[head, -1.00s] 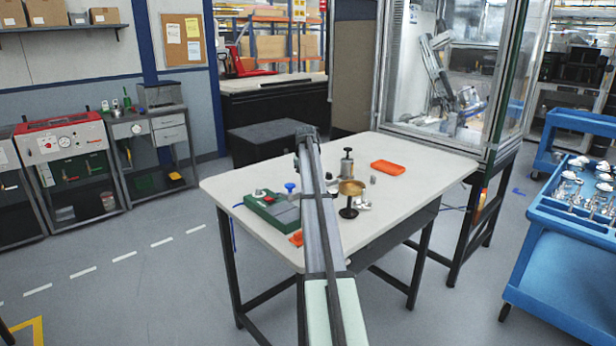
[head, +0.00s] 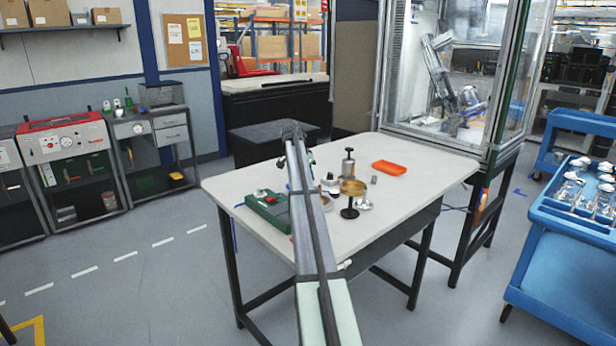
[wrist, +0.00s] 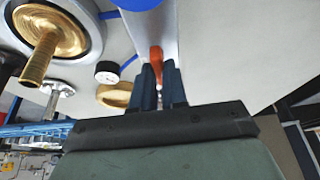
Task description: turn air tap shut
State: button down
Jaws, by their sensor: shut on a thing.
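In the wrist view my gripper (wrist: 160,88) has its two dark fingers closed around a slim orange-red lever (wrist: 155,58), which I take to be the air tap's handle. The lever lies along a pale grey bar or body, with blue parts (wrist: 138,4) at the top edge. Most of the tap body is out of view or hidden behind the fingers.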

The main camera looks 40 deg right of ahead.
dwell(0.4)
jog(key=c, duration=1.2)
grip_release()
jog(key=shift+o, duration=0.2)
jog(key=shift+r, duration=0.1)
jog(key=v, duration=1.3)
jog(key=shift+r, duration=0.3)
jog(key=shift+a, duration=0.1)
